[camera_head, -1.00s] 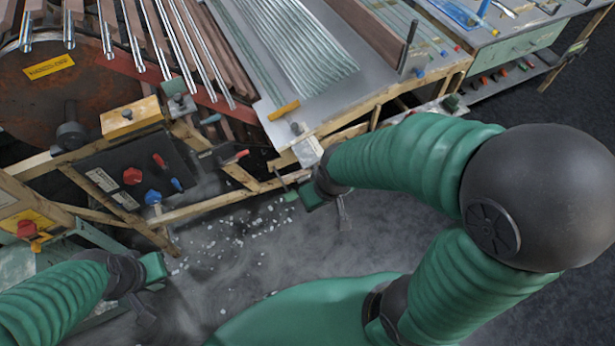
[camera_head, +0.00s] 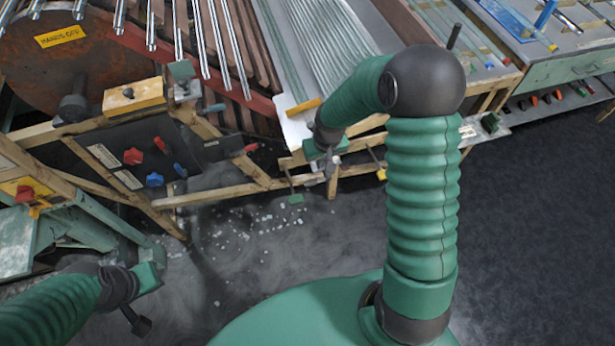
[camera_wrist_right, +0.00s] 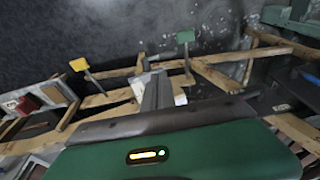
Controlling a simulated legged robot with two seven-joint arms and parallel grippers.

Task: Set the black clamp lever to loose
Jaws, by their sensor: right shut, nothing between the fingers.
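My right gripper (camera_head: 332,187) is shut and empty, pointing down at the front edge of the wooden bench frame. Its closed fingers (camera_wrist_right: 156,92) also show in the right wrist view. A green-tipped lever (camera_head: 296,198) hangs left of it and a yellow-tipped lever (camera_head: 381,174) right of it; both show in the wrist view, green (camera_wrist_right: 185,37) and yellow (camera_wrist_right: 78,65). A small dark grey piece (camera_wrist_right: 143,62) shows by the fingertips; I cannot tell if it is the black clamp lever or whether they touch. My left gripper (camera_head: 140,320) is low at left, its opening unclear.
A control panel with red (camera_head: 133,156) and blue (camera_head: 154,180) knobs stands at left. Glass tubes (camera_head: 325,50) lie on the grey bench top. A red-tipped lever (camera_head: 250,148) sticks out nearby. White shards (camera_head: 250,222) lie on the otherwise open floor.

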